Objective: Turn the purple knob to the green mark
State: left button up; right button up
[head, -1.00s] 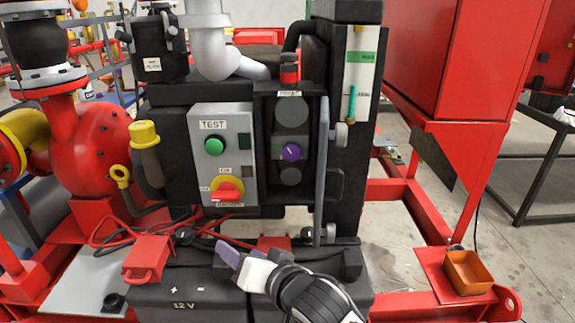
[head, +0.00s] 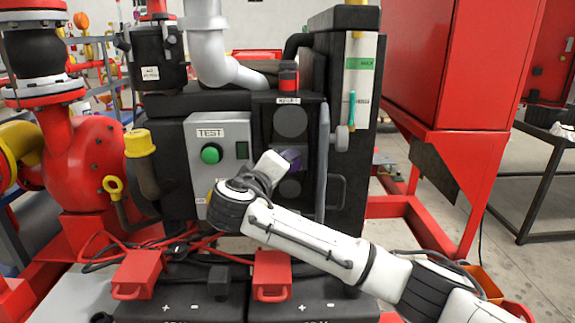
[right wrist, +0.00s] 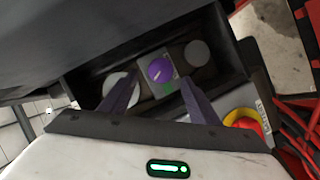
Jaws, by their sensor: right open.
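The purple knob (right wrist: 160,70) sits on a grey plate inside a dark recessed box, between two round grey discs. A green mark (right wrist: 167,88) shows on the plate beside the knob in the right wrist view. My right gripper (right wrist: 157,100) is open, its two purple fingers pointing into the box on either side of the knob's plate, apart from the knob. In the head view my right gripper (head: 283,160) reaches the box opening and mostly hides the knob (head: 297,160). The left gripper is in neither view.
Left of the box is a grey panel (head: 230,135) with a green TEST button (head: 211,154); its red and yellow switch (right wrist: 245,120) shows in the wrist view. The box's open door (head: 323,150) stands close on the right. Red-capped batteries (head: 272,275) lie below.

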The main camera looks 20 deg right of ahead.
jog(key=x, duration=0.5)
jog(key=shift+w+d+f, duration=0.1)
jog(key=c, duration=1.1)
jog(key=shift+o, duration=0.2)
jog(key=n+t+h, duration=0.1)
jog(key=n, duration=0.2)
jog(key=n+t+h, duration=0.1)
jog(key=n, duration=0.3)
jog(key=f+n+t+h+p, duration=0.1)
jog(key=n, duration=0.2)
jog(key=shift+n, duration=0.4)
